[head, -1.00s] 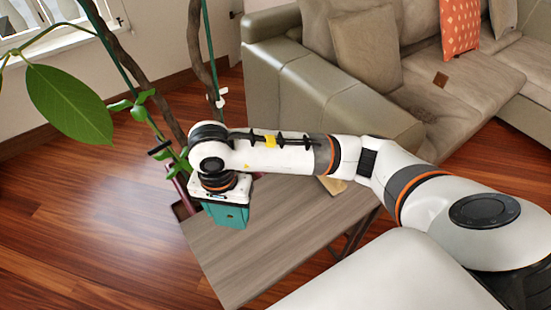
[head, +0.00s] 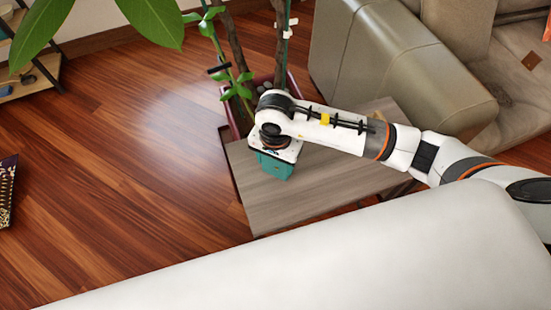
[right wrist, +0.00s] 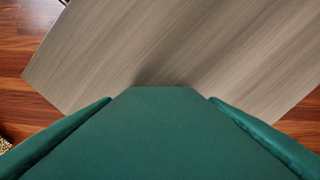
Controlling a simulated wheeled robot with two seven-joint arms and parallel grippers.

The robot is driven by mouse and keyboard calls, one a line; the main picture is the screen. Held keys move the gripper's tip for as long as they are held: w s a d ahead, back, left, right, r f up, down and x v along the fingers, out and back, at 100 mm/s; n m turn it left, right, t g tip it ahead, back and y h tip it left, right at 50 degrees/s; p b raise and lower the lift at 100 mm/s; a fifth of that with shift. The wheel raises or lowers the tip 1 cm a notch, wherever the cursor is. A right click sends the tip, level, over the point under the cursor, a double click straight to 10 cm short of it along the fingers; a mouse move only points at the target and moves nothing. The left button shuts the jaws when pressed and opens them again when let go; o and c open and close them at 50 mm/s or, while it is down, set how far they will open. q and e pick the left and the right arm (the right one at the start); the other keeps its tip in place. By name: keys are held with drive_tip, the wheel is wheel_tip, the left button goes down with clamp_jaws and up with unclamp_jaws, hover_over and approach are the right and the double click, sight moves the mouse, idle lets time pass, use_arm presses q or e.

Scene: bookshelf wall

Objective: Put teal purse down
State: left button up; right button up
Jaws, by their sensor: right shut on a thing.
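The teal purse (head: 273,168) hangs under my right gripper (head: 275,154) in the head view, at the left end of a grey wooden table (head: 325,185). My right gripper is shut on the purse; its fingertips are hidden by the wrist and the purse. In the right wrist view the purse (right wrist: 160,140) fills the lower part, with the tabletop (right wrist: 190,50) beyond it and a dark shadow at its edge. I cannot tell whether the purse's bottom touches the table. My left gripper is not in view.
A potted plant in a dark red planter (head: 236,118) stands behind the table's left end. A beige sofa (head: 400,85) is behind on the right. The tabletop right of the purse looks clear; wooden floor (head: 120,150) lies open to the left.

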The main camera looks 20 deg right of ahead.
drive_tip(key=shift+f, duration=0.1)
drive_tip(key=o, duration=1)
drive_tip(key=shift+r, duration=0.35)
wheel_tip(320, 180, up, 12)
drive_tip(key=shift+f, duration=0.2)
